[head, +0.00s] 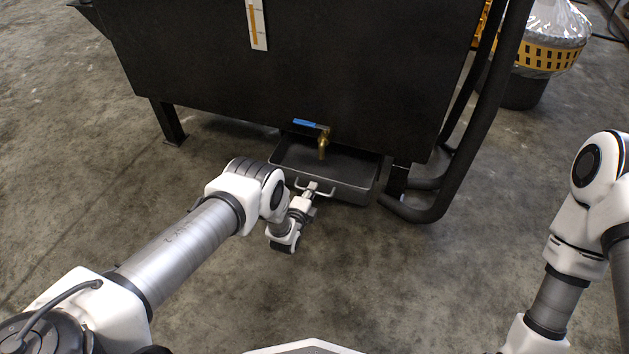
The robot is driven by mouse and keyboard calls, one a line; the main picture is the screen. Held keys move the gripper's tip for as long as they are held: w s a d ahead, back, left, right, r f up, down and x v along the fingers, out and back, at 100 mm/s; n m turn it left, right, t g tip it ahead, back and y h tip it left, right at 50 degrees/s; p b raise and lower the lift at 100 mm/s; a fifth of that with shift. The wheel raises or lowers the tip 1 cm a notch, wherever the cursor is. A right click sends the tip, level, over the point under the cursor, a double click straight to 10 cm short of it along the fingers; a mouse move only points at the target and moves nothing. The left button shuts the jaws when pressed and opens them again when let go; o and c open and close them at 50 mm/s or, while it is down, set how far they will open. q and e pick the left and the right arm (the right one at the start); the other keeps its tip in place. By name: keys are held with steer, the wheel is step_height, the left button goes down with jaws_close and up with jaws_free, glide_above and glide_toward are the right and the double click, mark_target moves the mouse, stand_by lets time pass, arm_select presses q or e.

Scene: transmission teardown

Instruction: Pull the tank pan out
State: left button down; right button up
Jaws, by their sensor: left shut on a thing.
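The tank pan (350,184) is a shallow dark metal tray on the floor, partly under the black tank (300,75). Its front part sticks out past the tank's lower front edge; its back part is hidden beneath the tank.
A brass tap (323,146) with a blue lever (306,123) hangs over the pan. Tank legs (168,122) stand either side, and a thick black pipe (462,165) bends down at the right. A bin (541,60) stands back right. The floor in front is clear.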

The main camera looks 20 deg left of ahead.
arm_select(q)
steer(key=f+p+v, duration=0.2)
steer(key=p+v, duration=0.2)
steer(key=v, duration=0.5)
steer(key=shift+s, duration=0.6)
steer(key=c, duration=1.2)
jaws_free()
steer(key=shift+s, duration=0.1)
steer(key=v, duration=1.1)
steer(key=shift+s, duration=0.35)
